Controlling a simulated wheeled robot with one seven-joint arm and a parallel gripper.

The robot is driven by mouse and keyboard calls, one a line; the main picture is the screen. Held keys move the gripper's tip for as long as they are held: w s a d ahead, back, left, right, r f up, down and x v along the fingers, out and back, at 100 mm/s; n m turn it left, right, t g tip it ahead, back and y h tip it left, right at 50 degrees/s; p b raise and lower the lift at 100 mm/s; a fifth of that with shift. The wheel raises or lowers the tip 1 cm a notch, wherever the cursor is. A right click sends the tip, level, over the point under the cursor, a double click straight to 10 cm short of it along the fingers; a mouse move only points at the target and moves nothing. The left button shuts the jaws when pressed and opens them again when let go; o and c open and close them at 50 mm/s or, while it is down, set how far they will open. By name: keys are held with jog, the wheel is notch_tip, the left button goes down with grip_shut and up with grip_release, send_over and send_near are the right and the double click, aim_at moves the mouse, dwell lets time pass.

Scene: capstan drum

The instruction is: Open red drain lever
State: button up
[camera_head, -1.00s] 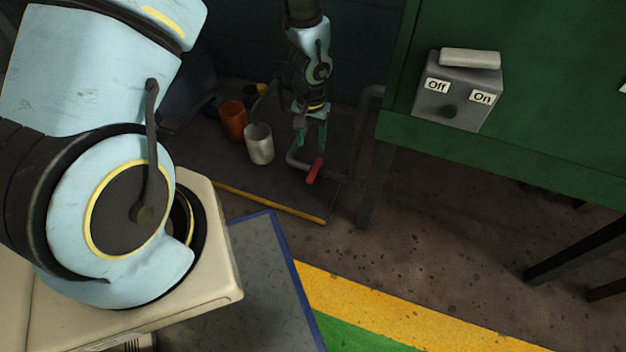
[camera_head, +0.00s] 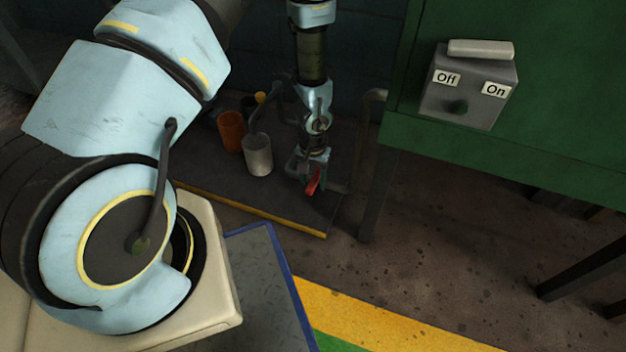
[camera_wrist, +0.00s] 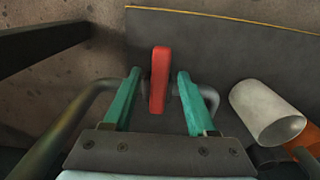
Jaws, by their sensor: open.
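The red drain lever (camera_head: 314,181) sits on a grey pipe low beside the dark platform. In the wrist view the red lever (camera_wrist: 159,80) stands upright in the picture, between the two teal fingers of my gripper (camera_wrist: 159,88). The fingers are open, with a gap on each side of the lever. In the head view my gripper (camera_head: 310,170) is down at the lever and its fingers are mostly hidden. The pipe (camera_wrist: 90,100) runs behind the fingers on both sides.
The platform has a yellow edge (camera_head: 260,213).

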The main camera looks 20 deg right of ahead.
grip_shut()
dwell(0.4)
dwell(1.0)
